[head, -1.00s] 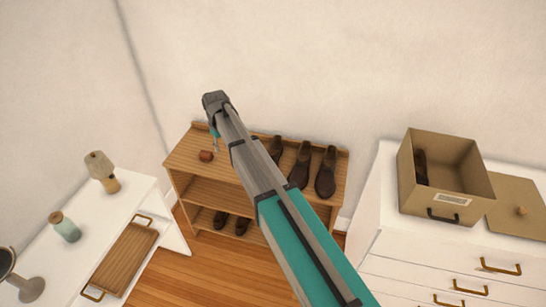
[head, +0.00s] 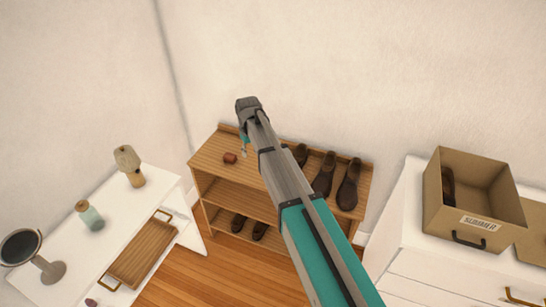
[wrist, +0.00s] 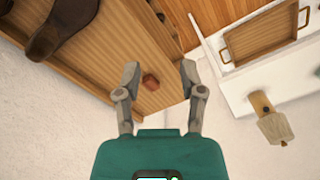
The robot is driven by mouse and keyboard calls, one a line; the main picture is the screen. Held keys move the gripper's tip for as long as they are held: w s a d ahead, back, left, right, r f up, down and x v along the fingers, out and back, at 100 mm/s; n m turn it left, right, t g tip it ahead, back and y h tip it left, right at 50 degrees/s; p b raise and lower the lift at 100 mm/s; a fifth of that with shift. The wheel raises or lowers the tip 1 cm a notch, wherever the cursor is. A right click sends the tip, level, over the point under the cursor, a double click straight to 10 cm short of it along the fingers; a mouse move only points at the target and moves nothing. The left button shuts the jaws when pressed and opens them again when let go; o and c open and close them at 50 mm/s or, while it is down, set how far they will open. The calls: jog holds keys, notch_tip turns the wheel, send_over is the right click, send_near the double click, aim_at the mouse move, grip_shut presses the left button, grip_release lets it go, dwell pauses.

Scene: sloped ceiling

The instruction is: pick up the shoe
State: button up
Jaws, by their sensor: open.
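Several dark brown shoes stand on the top of a wooden shoe rack (head: 213,157) in the head view, the clearest being a shoe (head: 349,184) at the right end. My arm crosses in front of the rack and hides part of the row. In the wrist view a brown shoe (wrist: 62,25) shows at the upper left, off to the side of my gripper. My gripper (wrist: 160,68) is open and empty, above the left end of the rack top. A small reddish-brown object (wrist: 150,82) shows between its fingers, lying on the rack below.
More shoes (head: 238,223) sit on a lower shelf. An open box (head: 483,238) labelled SUMMER, with a dark shoe inside, stands on the white drawers (head: 425,279) at right.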

jog(key=s+d+f+m+b, duration=0.2)
jog(key=s+d+m, duration=0.1)
jog(key=s+d, duration=0.7)
jog(key=s+d+f+m+b, duration=0.2)
jog(key=s+d+m, duration=0.1)
jog(key=s+d, duration=0.8)
jog(key=s, duration=0.3)
jog(key=shift+s+d+f+m, duration=0.15)
jog(key=shift+s+d+m, duration=0.1)
jog(key=shift+s+m, duration=0.05)
jog(key=shift+a, duration=0.1)
